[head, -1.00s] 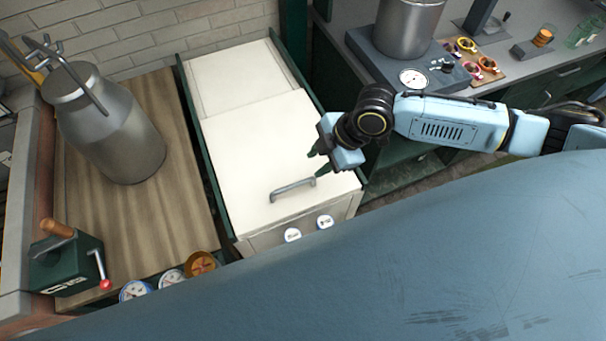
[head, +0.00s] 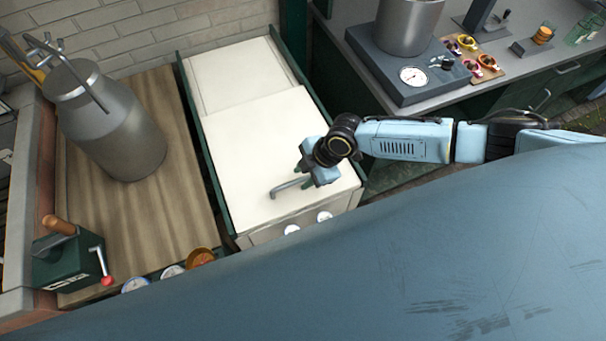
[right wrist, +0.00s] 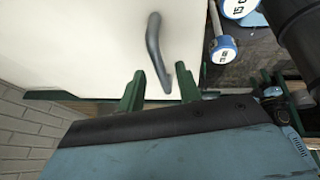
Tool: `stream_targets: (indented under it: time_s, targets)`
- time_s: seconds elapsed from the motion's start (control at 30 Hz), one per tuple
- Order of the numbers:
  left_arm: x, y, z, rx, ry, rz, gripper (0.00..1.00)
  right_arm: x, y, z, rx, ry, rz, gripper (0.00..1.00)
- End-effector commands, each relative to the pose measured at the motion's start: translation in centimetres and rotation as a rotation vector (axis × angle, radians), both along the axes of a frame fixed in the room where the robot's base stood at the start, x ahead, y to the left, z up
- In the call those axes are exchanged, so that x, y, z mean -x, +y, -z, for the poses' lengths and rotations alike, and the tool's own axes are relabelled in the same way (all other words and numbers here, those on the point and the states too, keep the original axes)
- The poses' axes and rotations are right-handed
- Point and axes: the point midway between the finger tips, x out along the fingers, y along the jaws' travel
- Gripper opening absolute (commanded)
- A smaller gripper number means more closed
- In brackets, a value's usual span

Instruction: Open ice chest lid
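The white ice chest lid (head: 250,140) lies flat and closed on the chest (head: 265,233). Its grey bar handle (head: 287,187) is near the front edge. My right gripper (head: 303,178) is over the handle's right end. In the right wrist view its two green fingers (right wrist: 160,88) are spread apart, with the lower end of the handle (right wrist: 155,50) between or just beyond the tips; I cannot tell whether they touch it. The lid (right wrist: 90,45) fills much of that view. My left gripper is not in view.
A metal milk can (head: 115,130) stands on the wooden top (head: 185,170) left of the chest. A green box with a red-knobbed lever (head: 70,258) is at front left. A counter with a scale (head: 412,90) and pot (head: 405,25) is at right.

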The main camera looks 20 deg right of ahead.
Motion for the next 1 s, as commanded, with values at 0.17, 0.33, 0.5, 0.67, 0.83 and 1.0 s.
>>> stream_targets:
  time_s: [0.17,0.33,0.5,0.67,0.83,1.0]
  targets:
    - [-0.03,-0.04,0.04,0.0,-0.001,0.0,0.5,-0.12,0.33,0.75,0.0,0.0,0.0,0.34]
    - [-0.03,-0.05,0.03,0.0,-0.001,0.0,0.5,-0.12,0.35,0.79,0.0,0.0,0.0,0.34]
    - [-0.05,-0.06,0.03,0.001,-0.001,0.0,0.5,-0.13,0.35,0.76,0.0,0.0,0.0,0.24]
    - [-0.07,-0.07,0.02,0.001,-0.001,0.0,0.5,-0.13,0.34,0.76,0.0,0.0,0.0,0.03]
    - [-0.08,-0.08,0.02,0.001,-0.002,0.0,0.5,-0.12,0.33,0.75,0.0,0.0,0.0,0.0]
    - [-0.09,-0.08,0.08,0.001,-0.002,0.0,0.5,-0.19,0.27,0.77,0.0,0.0,0.002,0.0]
